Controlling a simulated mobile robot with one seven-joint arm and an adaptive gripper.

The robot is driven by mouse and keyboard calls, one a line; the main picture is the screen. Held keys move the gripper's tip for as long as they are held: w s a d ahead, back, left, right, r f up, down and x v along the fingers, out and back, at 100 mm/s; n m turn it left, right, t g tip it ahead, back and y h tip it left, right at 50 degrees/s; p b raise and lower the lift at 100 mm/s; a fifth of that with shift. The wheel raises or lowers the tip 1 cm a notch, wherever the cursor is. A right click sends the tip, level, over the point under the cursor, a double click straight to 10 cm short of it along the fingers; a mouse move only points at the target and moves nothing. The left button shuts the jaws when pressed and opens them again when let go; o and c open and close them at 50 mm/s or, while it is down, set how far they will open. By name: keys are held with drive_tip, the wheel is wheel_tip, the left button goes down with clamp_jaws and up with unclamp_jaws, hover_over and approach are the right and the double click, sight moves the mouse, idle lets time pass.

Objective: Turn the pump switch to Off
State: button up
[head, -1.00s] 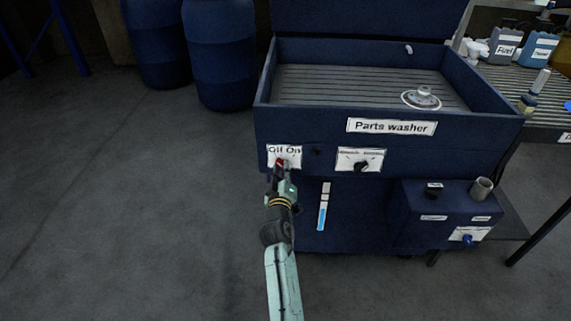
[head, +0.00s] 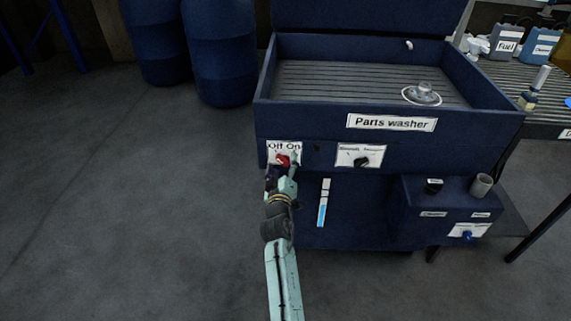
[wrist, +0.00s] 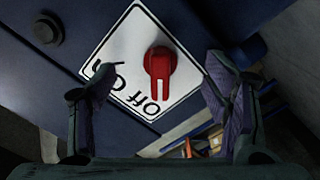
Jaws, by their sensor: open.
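The pump switch is a red knob (head: 283,160) on a white "Off On" plate (head: 272,147) at the front left of the parts washer. In the wrist view the knob (wrist: 160,68) stands near the middle, and the end of its handle lies close to the word "Off", which appears upside down. My gripper (head: 282,175) is just in front of and below the knob. In the wrist view its two fingers are spread wide, one on each side of the knob, with visible gaps. Nothing is between them in their grip.
A second plate with a black knob (head: 361,162) is to the right, and a small dark button (wrist: 47,28) lies beside the switch plate. A blue box (head: 420,215) juts out at lower right. Blue drums (head: 218,55) stand behind left. The floor at left is clear.

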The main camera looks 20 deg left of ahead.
drive_tip(key=shift+s, duration=0.1)
idle(0.3)
drive_tip(key=p+v, duration=0.1)
drive_tip(key=v, duration=0.6)
idle(0.3)
